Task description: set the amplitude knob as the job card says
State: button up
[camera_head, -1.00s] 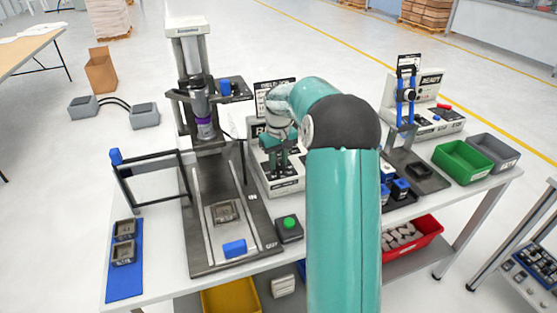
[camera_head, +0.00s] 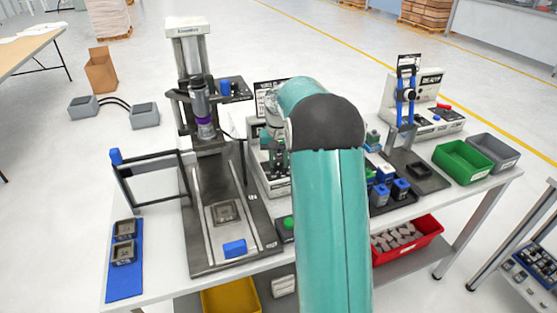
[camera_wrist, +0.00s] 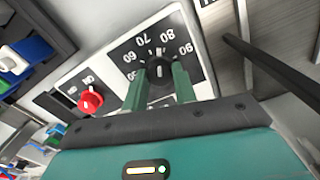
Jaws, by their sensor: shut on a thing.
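In the wrist view the amplitude knob (camera_wrist: 158,68) is a round black knob on a dark dial plate (camera_wrist: 122,46) with white numbers. The numbers 60, 70, 80 and 90 are readable around it. A pale line on the knob points up in the picture, roughly between 70 and 80; its exact setting is hard to read. My gripper (camera_wrist: 160,80) has one green finger on each side of the knob and is shut on it. In the head view my arm hides the knob and most of the gripper. The job card (camera_head: 262,98) stands behind, largely covered and unreadable.
A red switch knob (camera_wrist: 90,102) sits beside the dial on the same panel. The press column (camera_head: 190,60) stands left of my arm, and a green button (camera_head: 288,222) is close to it. Blue-topped parts (camera_head: 380,195) and a green bin (camera_head: 462,160) lie right.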

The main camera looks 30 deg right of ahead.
aim_at(279, 163)
jog(key=shift+m, duration=1.3)
jog(key=o, duration=1)
jog(key=shift+c, duration=0.2)
notch_tip(279, 163, up, 14)
jog(key=shift+f, duration=0.1)
